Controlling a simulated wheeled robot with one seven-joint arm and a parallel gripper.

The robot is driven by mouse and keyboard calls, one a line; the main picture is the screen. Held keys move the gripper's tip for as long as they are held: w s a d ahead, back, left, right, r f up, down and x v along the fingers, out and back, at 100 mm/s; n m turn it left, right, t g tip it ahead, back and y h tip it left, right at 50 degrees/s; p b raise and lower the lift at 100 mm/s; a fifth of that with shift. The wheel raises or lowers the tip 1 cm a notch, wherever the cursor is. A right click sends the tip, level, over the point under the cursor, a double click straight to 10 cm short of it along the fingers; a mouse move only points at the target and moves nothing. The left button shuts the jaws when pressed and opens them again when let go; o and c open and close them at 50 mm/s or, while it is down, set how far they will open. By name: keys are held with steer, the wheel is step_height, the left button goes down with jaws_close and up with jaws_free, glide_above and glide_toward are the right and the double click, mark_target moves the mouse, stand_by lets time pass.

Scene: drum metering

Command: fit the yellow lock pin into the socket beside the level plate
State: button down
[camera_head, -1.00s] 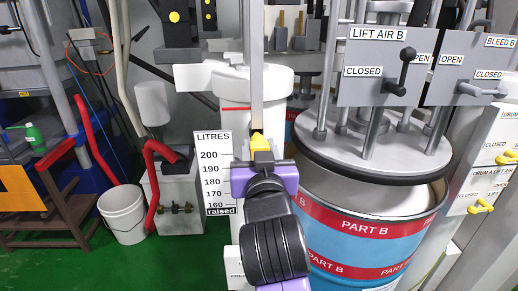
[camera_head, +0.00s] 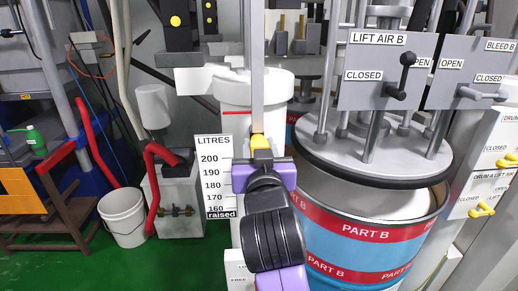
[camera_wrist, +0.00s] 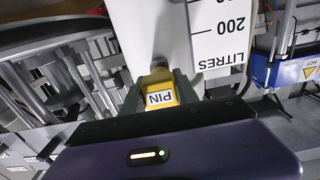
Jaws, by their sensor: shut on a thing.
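The yellow lock pin (camera_head: 261,144) is held in my gripper (camera_head: 262,160), at the front of the white column and just right of the level plate (camera_head: 213,175). In the wrist view the pin (camera_wrist: 160,93) shows its "PIN" label between the fingers of my gripper (camera_wrist: 158,104). The level plate (camera_wrist: 218,35) stands beside it, upside down in that view, with its litre scale. The socket is hidden behind the pin and gripper, and I cannot tell how deep the pin is.
The Part B drum (camera_head: 360,240) with its grey lid stands close on the right. Above it is the Lift Air B panel (camera_head: 385,70) with a protruding lever. A white bucket (camera_head: 122,215) and red hose (camera_head: 153,185) are at the left. Green floor is open at lower left.

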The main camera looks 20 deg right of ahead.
steer(key=shift+x, duration=0.8)
steer(key=c, duration=0.8)
jaws_free()
steer(key=shift+c, duration=0.2)
steer(key=b+v, duration=0.2)
steer(key=v, duration=0.5)
steer(key=shift+s+a, duration=0.15)
steer(key=shift+s, duration=0.25)
